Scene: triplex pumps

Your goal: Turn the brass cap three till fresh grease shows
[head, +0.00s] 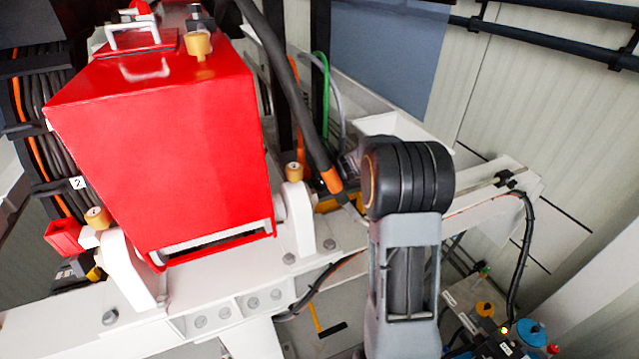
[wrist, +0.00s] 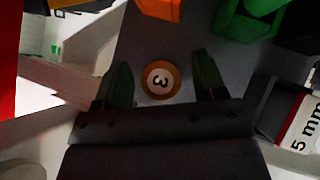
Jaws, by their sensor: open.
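The brass cap three (wrist: 161,79) shows in the wrist view as a round cap with a gold rim and a pale face with a dark 3. My gripper (wrist: 159,80) is open, with one dark finger on each side of the cap. There appears to be a gap between the cap and each finger. The cap's sides and base are hidden from this angle. In the head view my arm rises at right of centre, and my gripper is out of sight there.
In the head view a large red housing (head: 165,140) stands on a white frame (head: 250,300). Brass caps show on top (head: 199,45), at right (head: 294,171) and at left (head: 97,217); their numbers are unreadable. A black hose (head: 290,90) hangs near my arm. A "5 mm" label (wrist: 302,125) lies right of my gripper.

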